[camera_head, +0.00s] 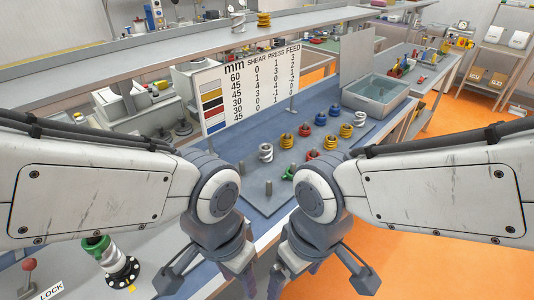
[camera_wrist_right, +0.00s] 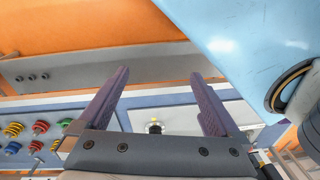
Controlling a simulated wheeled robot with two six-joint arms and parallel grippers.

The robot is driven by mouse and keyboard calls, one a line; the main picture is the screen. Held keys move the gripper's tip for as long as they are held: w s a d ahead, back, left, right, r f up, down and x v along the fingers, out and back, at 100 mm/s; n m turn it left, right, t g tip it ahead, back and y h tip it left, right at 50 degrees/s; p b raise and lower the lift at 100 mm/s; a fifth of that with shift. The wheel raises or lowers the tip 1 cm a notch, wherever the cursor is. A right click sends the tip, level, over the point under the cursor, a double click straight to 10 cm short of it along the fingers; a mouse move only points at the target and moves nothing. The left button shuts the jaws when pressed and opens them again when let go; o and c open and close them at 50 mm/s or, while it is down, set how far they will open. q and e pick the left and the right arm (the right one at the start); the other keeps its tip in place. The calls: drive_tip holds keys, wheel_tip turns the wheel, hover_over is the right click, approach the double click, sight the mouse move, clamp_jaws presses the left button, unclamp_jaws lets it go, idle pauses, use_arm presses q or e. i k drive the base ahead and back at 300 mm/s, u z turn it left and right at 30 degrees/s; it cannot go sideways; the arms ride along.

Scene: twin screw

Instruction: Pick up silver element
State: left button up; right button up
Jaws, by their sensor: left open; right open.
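A silver coil-shaped element (camera_head: 265,152) stands on the grey plate at the near left of the coloured elements. Another silver element (camera_head: 359,118) stands at the far right end of the back row. A green and silver piece (camera_head: 105,255) sits tilted on a black round flange at lower left. My left gripper (camera_head: 207,288) is open and empty in front of the table, at the bottom of the head view. My right gripper (camera_head: 320,284) is open and empty beside it; its two spread fingers also show in the right wrist view (camera_wrist_right: 160,98). Neither touches an element.
Yellow, red, blue and green elements (camera_head: 304,130) stand in rows on the plate (camera_head: 257,192), with bare pegs near its front. A number board (camera_head: 247,85) stands behind, and a grey metal basin (camera_head: 376,94) is at the back right. A red-knobbed lever (camera_head: 28,266) is at lower left.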

sight(266, 157)
drive_tip(key=z, duration=0.75)
drive_tip(key=i, duration=0.95)
drive_tip(key=u, duration=2.1)
